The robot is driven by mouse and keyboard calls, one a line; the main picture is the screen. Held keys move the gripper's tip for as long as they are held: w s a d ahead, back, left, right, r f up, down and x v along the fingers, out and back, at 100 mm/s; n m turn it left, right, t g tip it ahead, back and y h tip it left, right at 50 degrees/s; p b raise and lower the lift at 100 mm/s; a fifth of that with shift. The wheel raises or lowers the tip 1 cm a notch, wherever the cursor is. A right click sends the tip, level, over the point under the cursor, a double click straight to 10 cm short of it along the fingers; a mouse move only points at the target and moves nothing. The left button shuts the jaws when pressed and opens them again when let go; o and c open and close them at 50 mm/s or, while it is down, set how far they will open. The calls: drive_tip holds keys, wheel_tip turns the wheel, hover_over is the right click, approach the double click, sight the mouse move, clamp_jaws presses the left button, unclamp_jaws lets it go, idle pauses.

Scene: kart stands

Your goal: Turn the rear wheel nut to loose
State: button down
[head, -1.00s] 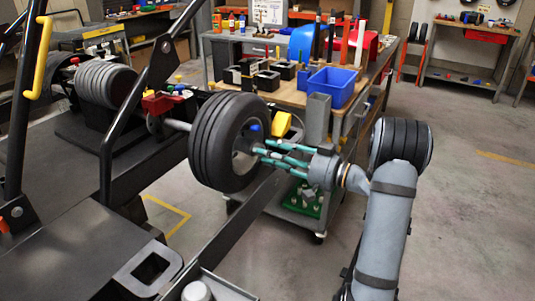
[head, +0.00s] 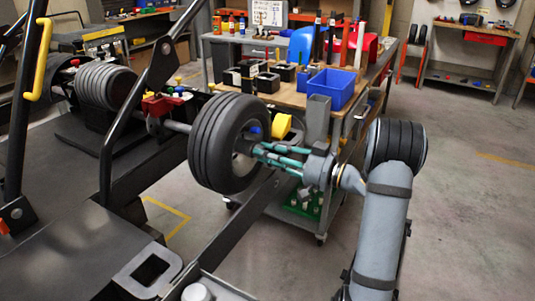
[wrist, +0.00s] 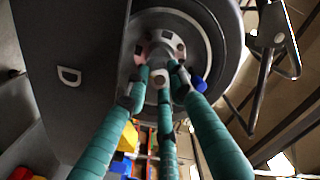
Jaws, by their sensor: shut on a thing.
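The rear wheel (head: 215,145) is a black ribbed tyre with a grey rim, standing upright on the kart's axle. Its hub also shows in the wrist view (wrist: 192,22). My gripper (head: 257,149) has teal fingers and reaches in from the right, level with the hub. In the wrist view, its fingertips (wrist: 160,80) close around the wheel nut (wrist: 158,56) at the hub's centre. The fingers hide much of the nut, and its turn angle cannot be told. A small blue piece (wrist: 198,84) shows beside the fingers.
A workbench cart (head: 285,95) with a blue bin (head: 332,88) and black blocks stands close behind the wheel. The kart frame rail (head: 235,222) runs below my gripper. Another wheel (head: 105,85) is at the left. Open floor lies to the right.

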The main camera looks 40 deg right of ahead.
drive_tip(key=shift+n, duration=0.3)
drive_tip(key=m+b, duration=1.5)
drive_tip(key=m, duration=0.1)
drive_tip(key=m+b, duration=1.5)
drive_tip(key=m, duration=0.1)
drive_tip(key=shift+f+m+b, duration=0.2)
drive_tip(key=shift+m+b, duration=0.2)
idle(0.3)
drive_tip(key=shift+n, duration=0.3)
idle(0.3)
drive_tip(key=c, duration=1.8)
unclamp_jaws()
drive_tip(key=shift+r, duration=0.1)
